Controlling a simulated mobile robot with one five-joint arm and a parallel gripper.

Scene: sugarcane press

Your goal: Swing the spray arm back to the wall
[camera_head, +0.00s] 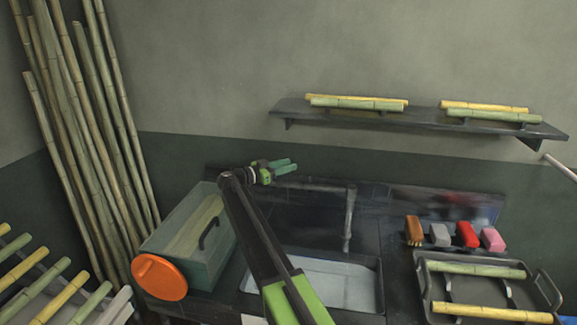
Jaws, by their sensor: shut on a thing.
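The spray arm (318,187) is a grey tube that runs level along the back of the sink, with a pipe (348,220) hanging down at its right end. My gripper (290,166) has green fingers and is at the left end of the tube, in front of the wall (330,155). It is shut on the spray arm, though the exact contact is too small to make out. My arm crosses in front of the sink (350,283) and hides its left part.
A green box (165,235) with an orange disc (159,278) stands left of the sink. Several coloured blocks (467,234) and a tray (428,285) of cane are on the right. A shelf (420,121) of cane juts out above; tall canes (100,130) lean left.

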